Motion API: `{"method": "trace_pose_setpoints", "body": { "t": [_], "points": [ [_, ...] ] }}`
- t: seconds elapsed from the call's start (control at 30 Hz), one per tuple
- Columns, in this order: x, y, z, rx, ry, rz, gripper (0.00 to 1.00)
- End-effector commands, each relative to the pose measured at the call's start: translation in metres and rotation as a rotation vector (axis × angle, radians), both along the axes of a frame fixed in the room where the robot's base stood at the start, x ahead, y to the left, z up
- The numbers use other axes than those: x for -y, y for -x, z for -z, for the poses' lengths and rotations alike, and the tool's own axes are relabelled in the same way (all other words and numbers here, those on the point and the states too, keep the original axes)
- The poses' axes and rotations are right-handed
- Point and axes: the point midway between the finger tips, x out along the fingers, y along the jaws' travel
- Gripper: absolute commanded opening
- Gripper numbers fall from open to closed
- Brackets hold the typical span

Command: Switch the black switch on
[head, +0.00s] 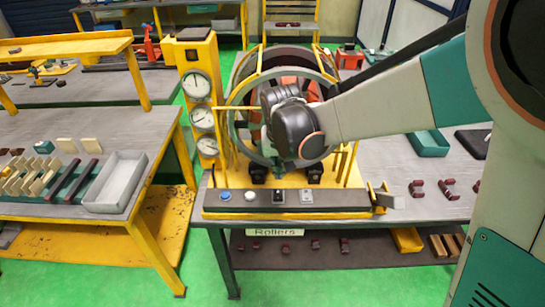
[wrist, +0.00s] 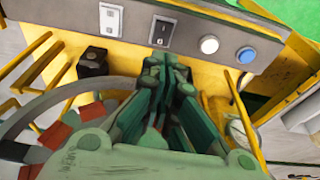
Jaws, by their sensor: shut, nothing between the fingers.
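The black switch (wrist: 162,30) is a small dark rocker on a grey control panel (wrist: 185,15). In the head view the black switch (head: 278,196) sits on the front panel (head: 345,196) between a white button and a pale switch. My gripper (wrist: 165,62) is shut and empty, with its dark green fingertips just short of the black switch in the wrist picture. Whether they touch the panel cannot be told. The switch's on or off position is too small to tell.
A white button (wrist: 209,44) and a blue button (wrist: 246,55) lie right of the black switch in the wrist view; a pale switch (wrist: 110,20) lies left. A round stator frame (head: 240,125), yellow rods and gauges (head: 200,115) crowd the space around my wrist.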

Motion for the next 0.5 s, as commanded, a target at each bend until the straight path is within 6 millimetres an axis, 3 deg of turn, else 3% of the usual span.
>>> {"method": "trace_pose_setpoints", "body": {
  "t": [0.1, 0.5],
  "points": [
    [0.001, -0.005, 0.026, 0.000, 0.000, 0.001, 0.00],
    [0.001, -0.011, 0.085, 0.000, 0.000, 0.001, 0.00]
  ]
}}
